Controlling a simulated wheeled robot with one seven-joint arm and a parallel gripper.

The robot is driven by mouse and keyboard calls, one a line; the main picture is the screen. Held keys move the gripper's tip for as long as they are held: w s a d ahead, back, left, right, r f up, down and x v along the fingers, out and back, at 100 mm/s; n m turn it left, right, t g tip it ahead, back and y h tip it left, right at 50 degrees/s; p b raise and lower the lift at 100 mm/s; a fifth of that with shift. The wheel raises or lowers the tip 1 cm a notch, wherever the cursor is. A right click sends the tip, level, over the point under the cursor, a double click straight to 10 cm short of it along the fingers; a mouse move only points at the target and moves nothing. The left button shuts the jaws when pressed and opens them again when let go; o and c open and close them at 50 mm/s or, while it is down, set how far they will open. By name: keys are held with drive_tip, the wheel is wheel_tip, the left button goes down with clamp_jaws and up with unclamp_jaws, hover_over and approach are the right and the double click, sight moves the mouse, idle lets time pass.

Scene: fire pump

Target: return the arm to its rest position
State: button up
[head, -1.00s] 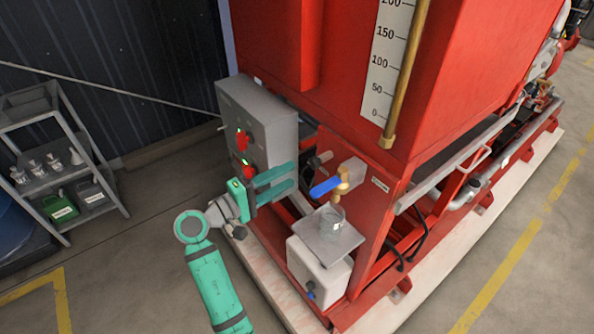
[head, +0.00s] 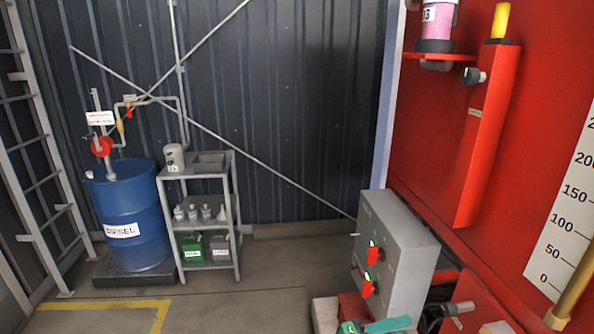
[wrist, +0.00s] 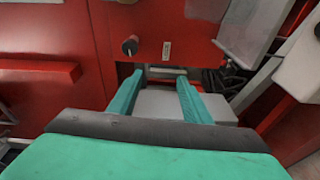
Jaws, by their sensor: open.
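My gripper (wrist: 160,78) shows in the wrist view with two teal fingers apart and nothing between them. Beyond the fingers are a red panel (wrist: 165,22) with a dark knob (wrist: 130,46) and a pale box (wrist: 165,103) lower down. I cannot tell how far the fingertips are from these. In the head view, only a small teal part of my gripper (head: 388,325) shows at the bottom edge, below the grey control box. The rest of my arm is out of that view.
The grey control box (head: 395,250) with red switches stands beside the red housing (head: 480,120). A grey shelf (head: 203,172) with bottles and cans and a blue diesel drum (head: 130,215) stand left. The floor (head: 265,285) before the shelf is clear.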

drive_tip(key=s+a+f+n+t+y, duration=0.2)
drive_tip(key=s+a+f+y, duration=0.15)
drive_tip(key=f, duration=0.35)
drive_tip(key=s+a+f+n+t+y, duration=0.1)
drive_tip(key=s+a+f+t+y, duration=0.25)
drive_tip(key=f, duration=0.35)
drive_tip(key=s+a+f+n+t+y, duration=0.2)
drive_tip(key=s+a+f, duration=0.1)
drive_tip(key=a+f, duration=0.3)
drive_tip(key=s+a+f+m+t+y, duration=0.1)
drive_tip(key=s+a+f+y, duration=0.15)
drive_tip(key=s, duration=0.25)
drive_tip(key=s+a+f+y, duration=0.1)
drive_tip(key=s+a+y, duration=0.15)
drive_tip(key=s, duration=0.25)
drive_tip(key=s+a+r+m+t+y, duration=0.1)
drive_tip(key=s+a+r+m, duration=0.2)
drive_tip(key=s+r, duration=0.3)
drive_tip(key=s+a+r+m+t+y, duration=0.1)
drive_tip(key=s+a+r+m+y, duration=0.1)
drive_tip(key=s, duration=0.9)
wheel_tip(320, 180, up, 4)
drive_tip(key=shift+s+a+f+m, duration=0.15)
drive_tip(key=shift+s+a+m, duration=0.1)
drive_tip(key=shift+a+m, duration=0.7)
